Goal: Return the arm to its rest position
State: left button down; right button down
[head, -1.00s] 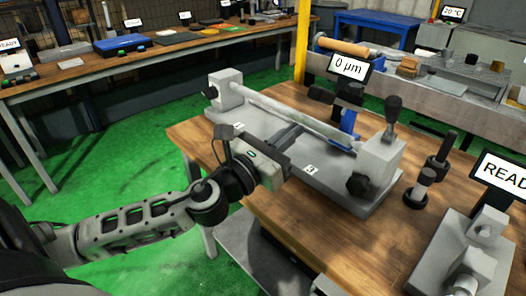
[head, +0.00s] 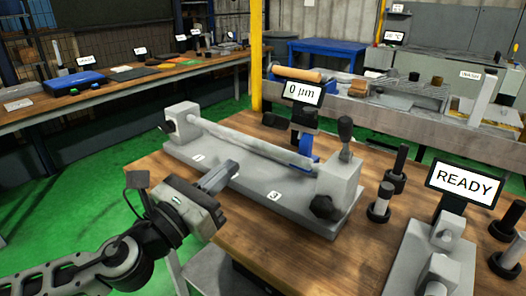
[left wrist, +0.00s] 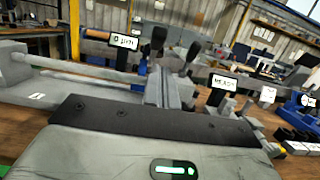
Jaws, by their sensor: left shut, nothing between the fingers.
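My left arm comes in from the lower left in the head view. My left gripper (head: 219,178) is shut and empty, near the front left edge of the wooden table (head: 240,240). Its fingers point toward the grey bench fixture (head: 235,182), which holds a long horizontal bar (head: 245,145) between two end blocks. The fingers look apart from the bar. In the left wrist view the gripper body fills the lower part, and its fingers (left wrist: 160,88) show beyond it. My right gripper is not in view.
A "0 µm" display (head: 302,93) stands behind the fixture. A "READY" display (head: 465,184) and a grey device (head: 440,250) are at the right, with several dark-based cylinders nearby. A long bench (head: 120,85) runs along the back left. Green floor (head: 80,175) lies open at the left.

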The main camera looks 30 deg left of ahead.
pick_arm(q)
notch_tip(320, 180, down, 18)
jog(key=s+n+g+y, duration=0.25)
jog(key=n+g, duration=0.25)
jog(key=n, duration=1.3)
jog(key=s+d+f+n+g, duration=0.2)
jog(key=s+d+f+n, duration=0.2)
jog(key=n, duration=0.5)
jog(key=s+d+f+n+g+h, duration=0.1)
jog(key=s+d+f+n+g, duration=0.1)
jog(key=s+d+f+n, duration=0.2)
notch_tip(320, 180, down, 5)
jog(key=d+n, duration=0.2)
jog(key=n, duration=0.2)
jog(key=shift+d+f+n, duration=0.15)
jog(key=shift+d+n, duration=0.1)
jog(key=shift+n, duration=0.15)
jog(key=shift+h, duration=0.25)
